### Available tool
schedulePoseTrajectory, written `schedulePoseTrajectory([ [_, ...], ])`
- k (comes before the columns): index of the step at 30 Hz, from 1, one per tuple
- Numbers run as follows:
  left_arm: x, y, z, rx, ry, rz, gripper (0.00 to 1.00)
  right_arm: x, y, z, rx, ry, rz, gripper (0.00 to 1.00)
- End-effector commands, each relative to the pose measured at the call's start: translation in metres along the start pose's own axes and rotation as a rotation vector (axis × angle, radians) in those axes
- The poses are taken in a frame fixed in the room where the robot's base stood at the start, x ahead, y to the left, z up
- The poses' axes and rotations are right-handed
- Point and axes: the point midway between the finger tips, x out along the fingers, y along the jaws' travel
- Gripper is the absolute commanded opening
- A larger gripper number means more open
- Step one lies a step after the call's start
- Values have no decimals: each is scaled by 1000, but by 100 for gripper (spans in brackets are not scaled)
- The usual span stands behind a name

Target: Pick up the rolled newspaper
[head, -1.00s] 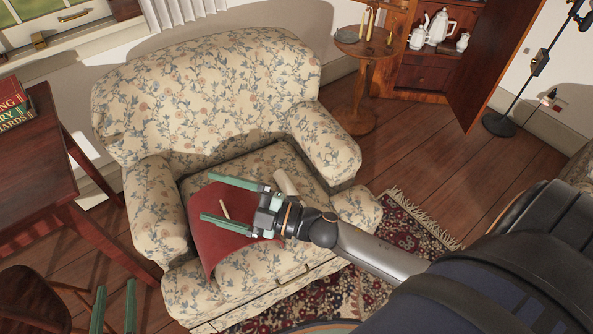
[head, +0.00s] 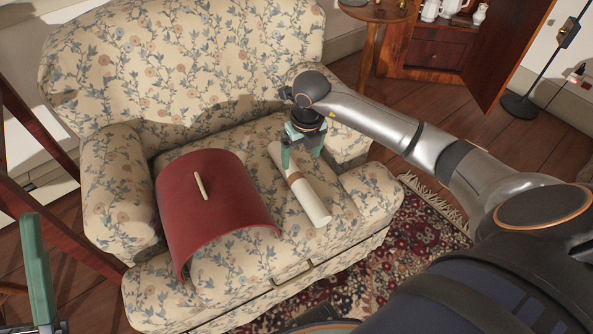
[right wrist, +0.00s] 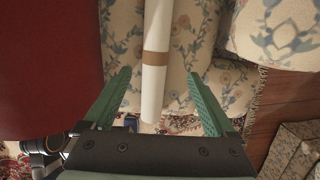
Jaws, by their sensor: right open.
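The rolled newspaper (head: 312,203) is a white roll with a brown band. It lies on the armchair seat beside a curved red object. In the right wrist view the newspaper (right wrist: 154,90) runs lengthwise between my open fingers, with free space on both sides. My right gripper (head: 302,156) points down over the newspaper's far half, open and empty; it also shows in the right wrist view (right wrist: 158,76). I cannot tell its exact height above the roll. My left gripper (head: 38,270) shows only partly at the lower left edge, apart from the chair.
The floral armchair (head: 180,60) has raised arms on both sides of its seat. The curved red object (head: 215,215) with a small cream stick on it lies left of the newspaper. A round side table (head: 378,12) and a wooden cabinet (head: 432,62) stand behind. A patterned rug (head: 415,235) lies right.

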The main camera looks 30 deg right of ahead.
Motion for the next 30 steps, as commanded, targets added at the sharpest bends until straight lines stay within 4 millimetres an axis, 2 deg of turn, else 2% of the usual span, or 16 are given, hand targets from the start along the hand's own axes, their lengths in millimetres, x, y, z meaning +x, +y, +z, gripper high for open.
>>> schedulePoseTrajectory([
  [1, -5, 3, 6, -7, -2, 1, 50, 15, 1, -1, 1, 2, 2, 90],
  [3, -8, 5, 9, -15, -4, 2, 50, 26, 1, -1, 1, 2, 3, 90],
  [14, -16, 9, 18, -26, -11, 4, 50, 54, 4, -3, -2, 1, 6, 90],
  [21, -30, 18, 32, -10, -20, 15, 50, 90, 9, -7, -1, 0, 6, 90],
  [24, -31, 20, 34, -8, -24, 18, 50, 95, 9, -6, 0, 0, 6, 90],
  [30, -30, 20, 33, -9, -25, 18, 50, 94, 8, -6, -2, -1, 5, 89],
])
